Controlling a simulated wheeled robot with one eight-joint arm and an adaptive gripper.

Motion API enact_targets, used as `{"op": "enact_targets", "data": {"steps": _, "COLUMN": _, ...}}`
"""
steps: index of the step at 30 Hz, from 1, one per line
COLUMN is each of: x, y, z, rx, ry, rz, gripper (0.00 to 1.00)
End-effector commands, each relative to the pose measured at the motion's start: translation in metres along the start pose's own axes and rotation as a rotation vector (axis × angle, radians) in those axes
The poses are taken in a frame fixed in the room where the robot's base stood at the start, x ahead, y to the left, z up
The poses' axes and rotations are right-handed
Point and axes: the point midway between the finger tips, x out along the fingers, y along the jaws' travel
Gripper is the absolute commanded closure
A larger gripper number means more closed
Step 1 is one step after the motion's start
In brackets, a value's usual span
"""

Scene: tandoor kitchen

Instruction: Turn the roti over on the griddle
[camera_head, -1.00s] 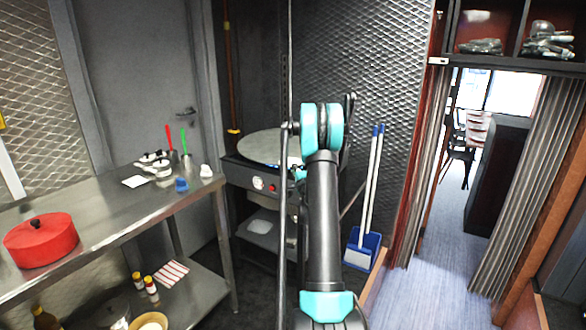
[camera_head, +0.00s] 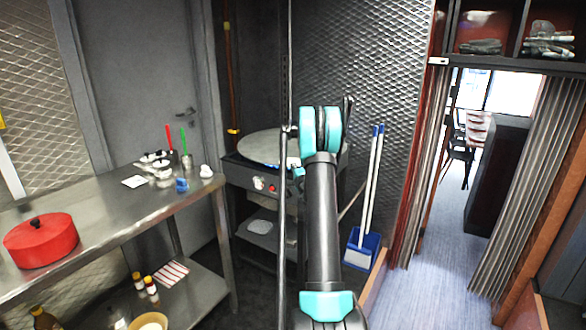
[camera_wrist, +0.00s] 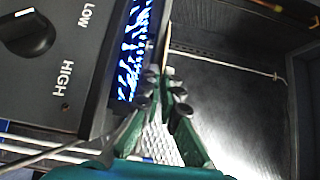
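The round grey griddle (camera_head: 258,146) sits on a dark stove (camera_head: 245,178) at the back, partly hidden by my arm. I cannot make out the roti on it in the head view. In the wrist view my gripper (camera_wrist: 163,90) is beside the stove's control panel (camera_wrist: 70,75), near blue burner flames (camera_wrist: 136,45). Its green fingers stand a little apart, with mesh showing between them. A thin tan edge (camera_wrist: 168,68) shows just beyond the tips; I cannot tell what it is or whether they touch it. The gripper is hidden in the head view.
A steel table (camera_head: 110,208) at the left holds a red pot (camera_head: 41,240), small containers and red and green handles. A blue dustpan (camera_head: 362,250) stands right of the stove. A curtained doorway opens at the right. A thin pole (camera_head: 285,220) crosses the view.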

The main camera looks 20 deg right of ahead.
Motion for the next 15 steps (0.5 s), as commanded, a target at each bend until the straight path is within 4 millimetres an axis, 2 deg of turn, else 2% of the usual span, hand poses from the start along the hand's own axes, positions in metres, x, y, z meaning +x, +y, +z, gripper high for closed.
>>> {"op": "enact_targets", "data": {"steps": 5, "x": 0.0, "y": -0.004, "z": 0.0, "rx": 0.0, "ry": 0.0, "rz": 0.0, "gripper": 1.0}}
{"op": "enact_targets", "data": {"steps": 11, "x": 0.0, "y": -0.025, "z": 0.0, "rx": 0.0, "ry": 0.0, "rz": 0.0, "gripper": 1.0}}
{"op": "enact_targets", "data": {"steps": 15, "x": 0.0, "y": -0.025, "z": 0.0, "rx": 0.0, "ry": 0.0, "rz": 0.0, "gripper": 1.0}}
